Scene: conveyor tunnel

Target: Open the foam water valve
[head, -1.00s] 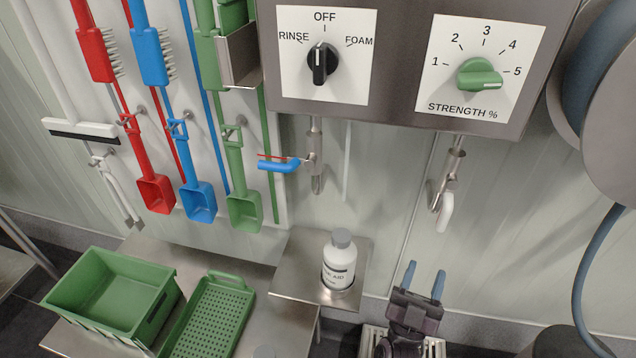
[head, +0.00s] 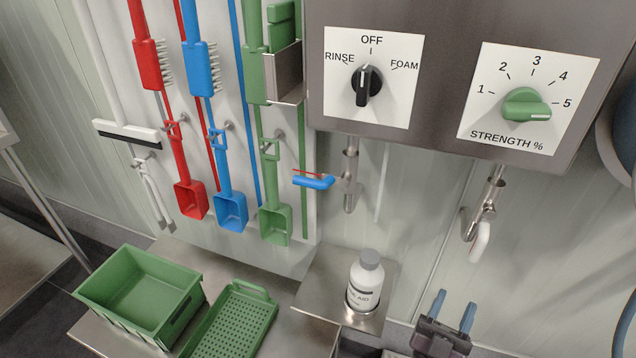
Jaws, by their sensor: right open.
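Two valves hang on pipes below the steel control box (head: 440,120). The left valve has a blue lever (head: 315,182) lying sideways, pointing left from its pipe, with a thin red strip along its top. The right valve has a white lever (head: 481,240) hanging down along its pipe. I cannot read a label on either valve. The black selector knob (head: 367,86) stands between RINSE and FOAM, under OFF. My right gripper (head: 456,301) is at the bottom, below the right valve, its blue fingers apart and empty. It touches neither valve. My left gripper is out of view.
A white bottle (head: 366,282) stands on a small steel shelf (head: 318,283). A green crate (head: 135,330) and a green perforated tray (head: 232,325) lie at lower left. Brushes and scoops hang on the wall left of the valves. A hose reel (head: 622,135) is at the right edge.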

